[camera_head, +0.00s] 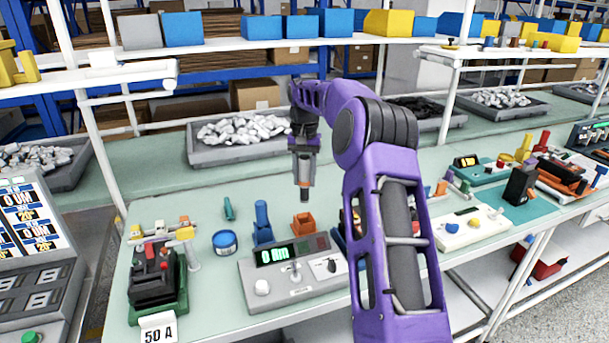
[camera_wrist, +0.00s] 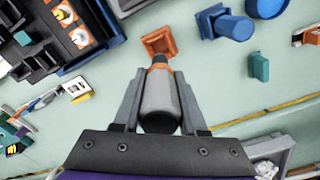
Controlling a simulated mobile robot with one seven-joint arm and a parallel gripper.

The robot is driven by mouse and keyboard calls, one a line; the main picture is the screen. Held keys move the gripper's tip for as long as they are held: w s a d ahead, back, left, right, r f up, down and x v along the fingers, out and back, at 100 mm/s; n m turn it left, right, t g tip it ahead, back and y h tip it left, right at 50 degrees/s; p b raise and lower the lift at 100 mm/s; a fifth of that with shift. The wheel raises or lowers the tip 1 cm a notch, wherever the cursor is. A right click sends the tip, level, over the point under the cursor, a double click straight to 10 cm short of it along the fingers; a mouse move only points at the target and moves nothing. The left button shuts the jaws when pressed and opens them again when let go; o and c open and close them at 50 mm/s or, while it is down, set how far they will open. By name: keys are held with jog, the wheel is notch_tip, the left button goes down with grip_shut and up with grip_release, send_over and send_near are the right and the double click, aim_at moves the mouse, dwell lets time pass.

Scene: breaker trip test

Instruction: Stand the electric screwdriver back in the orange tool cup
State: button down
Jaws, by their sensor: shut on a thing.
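The electric screwdriver (camera_head: 304,180) is grey with an orange band near its lower end. My gripper (camera_head: 303,156) is shut on its body and holds it roughly upright above the bench. In the wrist view the screwdriver (camera_wrist: 158,100) lies between the two fingers of my gripper (camera_wrist: 160,88). The orange tool cup (camera_head: 303,224) stands on the bench below the screwdriver, behind the grey meter box. The cup also shows in the wrist view (camera_wrist: 158,40), just beyond the screwdriver's orange end. The screwdriver's end is above the cup and apart from it in the head view.
A blue holder (camera_head: 262,224) stands close left of the cup, with a blue round tub (camera_head: 225,242) farther left. The grey meter box (camera_head: 292,272) is in front. A teal piece (camera_head: 229,209) lies behind the tub. A grey parts tray (camera_head: 240,150) is behind.

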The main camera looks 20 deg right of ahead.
aim_at(304, 157)
jog(key=shift+f+b, duration=1.05)
jog(key=shift+f, duration=1.35)
jog(key=shift+p, duration=0.95)
jog(key=shift+f+b, duration=1.3)
jog(key=shift+f, duration=1.5)
jog(key=shift+c, duration=1.9)
grip_release()
notch_tip(304, 157, up, 18)
jog(key=p, duration=0.3)
jog(key=shift+f, duration=0.25)
jog(key=shift+a, duration=0.1)
